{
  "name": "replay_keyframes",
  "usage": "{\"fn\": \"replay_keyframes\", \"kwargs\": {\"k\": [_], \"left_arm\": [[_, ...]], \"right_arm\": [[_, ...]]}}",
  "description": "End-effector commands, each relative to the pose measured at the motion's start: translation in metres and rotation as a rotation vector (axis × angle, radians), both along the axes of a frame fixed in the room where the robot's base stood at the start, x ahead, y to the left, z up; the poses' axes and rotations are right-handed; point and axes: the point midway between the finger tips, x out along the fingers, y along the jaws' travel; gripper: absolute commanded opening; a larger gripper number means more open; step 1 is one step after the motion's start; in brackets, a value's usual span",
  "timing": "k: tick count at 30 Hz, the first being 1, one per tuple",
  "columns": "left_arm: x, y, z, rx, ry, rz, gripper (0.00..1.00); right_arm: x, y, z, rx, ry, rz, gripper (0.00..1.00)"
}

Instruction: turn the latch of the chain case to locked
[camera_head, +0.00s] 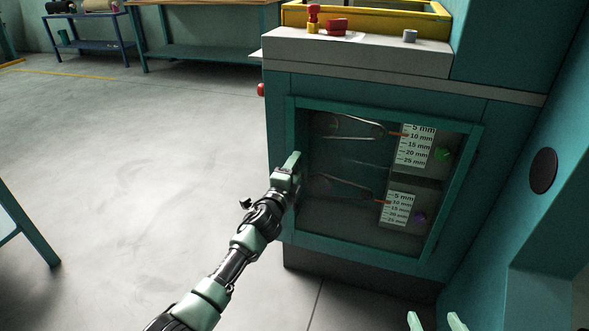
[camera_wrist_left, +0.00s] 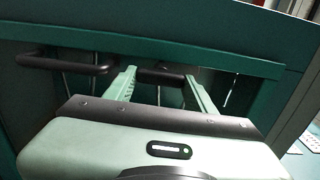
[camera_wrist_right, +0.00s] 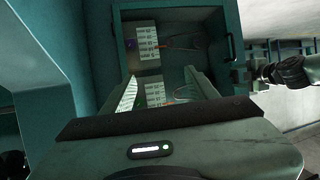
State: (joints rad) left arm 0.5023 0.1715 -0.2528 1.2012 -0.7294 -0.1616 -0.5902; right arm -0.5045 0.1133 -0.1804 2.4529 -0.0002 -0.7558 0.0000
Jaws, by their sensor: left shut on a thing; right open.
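The chain case (camera_head: 375,105) is a teal-framed box with a clear front, seen in the head view and the right wrist view (camera_wrist_right: 172,14). Inside it are two chain loops and white mm scales. My left gripper (camera_head: 292,165) is at the left edge of its frame. In the left wrist view its fingers (camera_wrist_left: 160,77) are closed on a short dark bar, which looks like the latch (camera_wrist_left: 160,75). The latch is hidden in the head view, and I cannot tell its setting. My right gripper (camera_head: 437,318) is open and empty, low in front of the case.
A dark bar handle (camera_wrist_left: 65,63) is beside the latch in the left wrist view. A yellow tray (camera_head: 365,20) and red parts (camera_head: 337,26) are on top of the machine. A teal wall (camera_head: 545,110) stands close on the right.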

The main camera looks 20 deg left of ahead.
Motion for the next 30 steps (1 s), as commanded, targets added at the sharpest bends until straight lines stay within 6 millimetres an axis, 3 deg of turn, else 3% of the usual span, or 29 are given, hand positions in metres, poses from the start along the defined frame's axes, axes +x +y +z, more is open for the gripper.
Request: {"fn": "replay_keyframes", "kwargs": {"k": [6,7,9,21,30], "left_arm": [[0.000,0.000,-0.001,0.009,0.001,0.000,0.14],[0.000,0.000,-0.001,0.009,0.001,0.000,0.63],[0.000,0.000,-0.001,0.008,0.001,0.000,0.76],[-0.004,0.000,0.000,0.004,0.001,0.000,0.76],[-0.038,0.002,0.000,0.005,0.002,0.000,0.76]], "right_arm": [[0.001,0.000,0.001,0.000,-0.002,0.000,0.59],[0.001,0.000,0.001,0.001,-0.003,0.000,0.59],[0.001,0.000,0.001,0.001,-0.003,0.000,0.59],[-0.001,-0.001,-0.001,-0.004,0.015,-0.001,0.59],[-0.039,-0.018,-0.044,-0.069,0.293,-0.023,0.59]]}}
